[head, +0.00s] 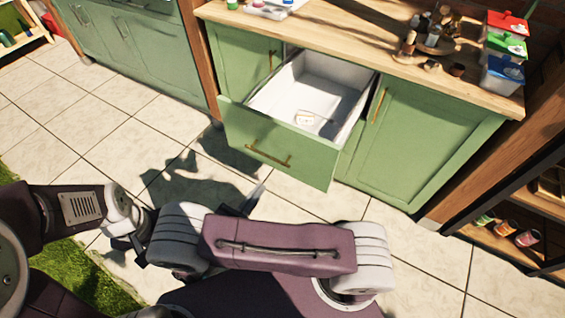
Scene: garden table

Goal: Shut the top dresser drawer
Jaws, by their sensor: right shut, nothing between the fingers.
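The green dresser (425,140) stands against the far side under a wooden top. Its top drawer (280,150) is pulled well out, with the pale inside showing and a brass handle (268,157) on the green front. A small pale item (306,117) lies in the drawer. My right gripper (254,196) is shut and empty, low in front of the drawer front and apart from it in the picture; my own arm partly hides it.
The wooden top (350,45) carries a tray of small bottles (435,42) and stacked coloured boxes (503,55). A dark shelf with small colourful items (503,228) stands at the right. Tiled floor (105,130) is clear at the left; grass (60,255) lies lower left.

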